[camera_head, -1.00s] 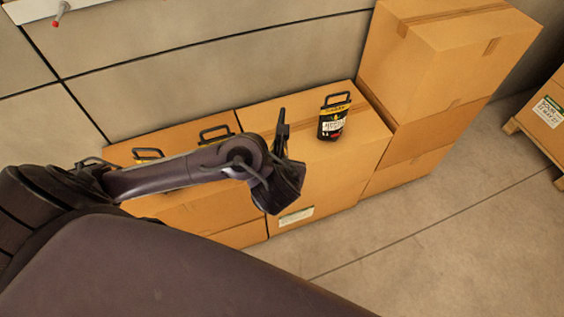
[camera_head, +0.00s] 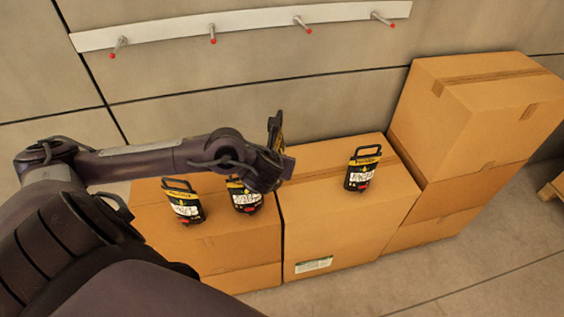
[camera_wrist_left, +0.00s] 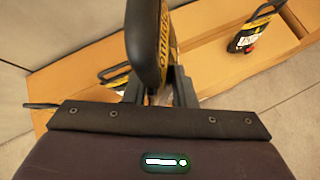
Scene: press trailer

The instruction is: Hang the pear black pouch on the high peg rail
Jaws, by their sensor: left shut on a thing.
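My left gripper (camera_head: 268,163) is shut on a black pouch (camera_wrist_left: 148,42), seen nearly edge-on in the left wrist view with a strip of yellow lettering. In the head view this pouch (camera_head: 275,130) shows as a thin dark upright edge above the boxes. I cannot read whether it is the pear one. A white peg rail (camera_head: 165,33) runs along the wall, above and beyond the gripper. It has several metal pegs with red tips, and the visible ones look empty. My right gripper is not in view.
Three similar black pouches with handles stand on cardboard boxes: one at the left (camera_head: 183,203), one partly behind my gripper (camera_head: 243,197), one at the right (camera_head: 363,170). Taller stacked boxes (camera_head: 480,100) stand at the right. The wall between rail and boxes is clear.

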